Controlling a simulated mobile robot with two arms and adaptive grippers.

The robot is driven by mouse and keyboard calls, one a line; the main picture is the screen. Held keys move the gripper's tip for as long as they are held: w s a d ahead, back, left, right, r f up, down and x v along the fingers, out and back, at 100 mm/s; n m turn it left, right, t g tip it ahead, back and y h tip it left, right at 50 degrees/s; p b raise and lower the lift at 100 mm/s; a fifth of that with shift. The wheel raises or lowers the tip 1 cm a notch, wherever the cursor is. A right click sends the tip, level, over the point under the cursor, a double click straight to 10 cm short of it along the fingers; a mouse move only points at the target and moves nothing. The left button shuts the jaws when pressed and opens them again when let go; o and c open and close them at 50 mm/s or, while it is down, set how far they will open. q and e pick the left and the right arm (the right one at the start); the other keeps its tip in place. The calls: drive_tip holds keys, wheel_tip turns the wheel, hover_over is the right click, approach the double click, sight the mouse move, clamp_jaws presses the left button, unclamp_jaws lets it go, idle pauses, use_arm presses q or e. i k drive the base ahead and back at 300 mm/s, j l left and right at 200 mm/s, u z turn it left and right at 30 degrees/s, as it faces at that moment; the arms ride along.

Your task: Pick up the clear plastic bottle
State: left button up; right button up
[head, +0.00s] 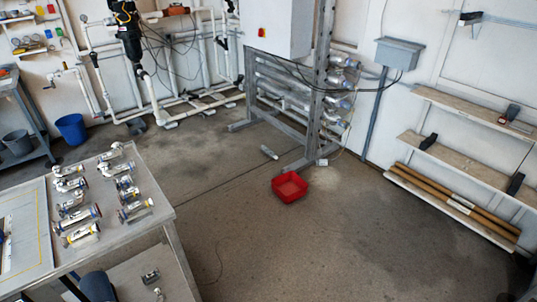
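A small pale, see-through cylinder (269,152) lies on its side on the floor, left of the metal frame's foot and behind the red bin. It looks like the clear plastic bottle, but it is too small to be sure. Several clear cylinders (342,84) with pale ends sit in the metal frame; I cannot tell if any is a bottle. Neither of my grippers can be made out in the head view.
A red bin (290,187) stands on the floor by the metal frame (318,95). A table (155,213) with several pipe fittings is at the left. Wall shelves (460,160) line the right. A blue bucket (71,129) stands back left. The middle floor is clear.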

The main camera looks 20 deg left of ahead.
sight(267, 150)
drive_tip(key=i, duration=0.55)
drive_tip(key=i+u, duration=0.1)
drive_tip(key=i, duration=0.55)
drive_tip(key=i+l+u, duration=0.1)
drive_tip(key=i, duration=0.5)
drive_tip(key=i+u, duration=0.95)
drive_tip(key=u, duration=0.2)
drive_tip(key=i+u, duration=0.2)
drive_tip(key=i, duration=0.65)
drive_tip(key=i+j+z, duration=0.2)
drive_tip(key=i+z, duration=0.25)
drive_tip(key=i+j+z, duration=0.3)
drive_tip(key=z, duration=0.2)
drive_tip(key=i+j+z, duration=0.25)
drive_tip(key=j+z, duration=0.2)
